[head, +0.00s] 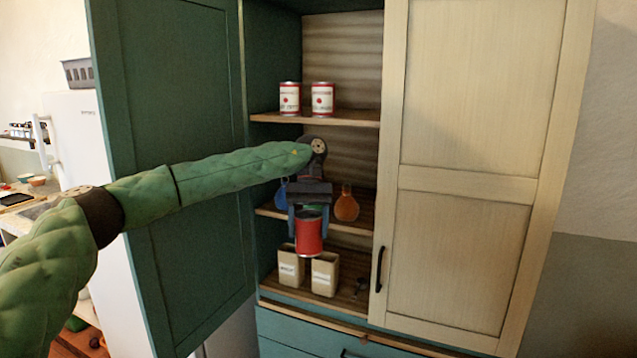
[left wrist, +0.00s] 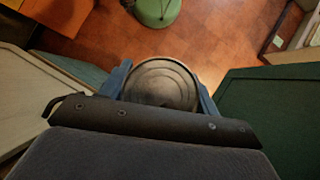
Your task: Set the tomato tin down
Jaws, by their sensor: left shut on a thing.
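The tomato tin (head: 309,236) is upright and shows a plain red side in the head view. My left gripper (head: 308,212) is shut on it, with blue fingers on either side. In the head view the tin appears in front of the open cupboard, below the middle shelf (head: 268,211) and just above two cream canisters. How far it is from the shelves in depth is hard to tell. In the left wrist view the tin's round grey lid (left wrist: 164,84) sits between the blue fingers, with floor showing beyond it. My right gripper is not in view.
Two white-and-red tins (head: 306,98) stand on the upper shelf (head: 345,118). Cream canisters (head: 324,274) stand on the lower shelf (head: 350,297). An orange round object (head: 346,205) and a blue one (head: 281,191) are at the middle shelf. A green door (head: 175,150) and a cream door (head: 480,150) flank the opening.

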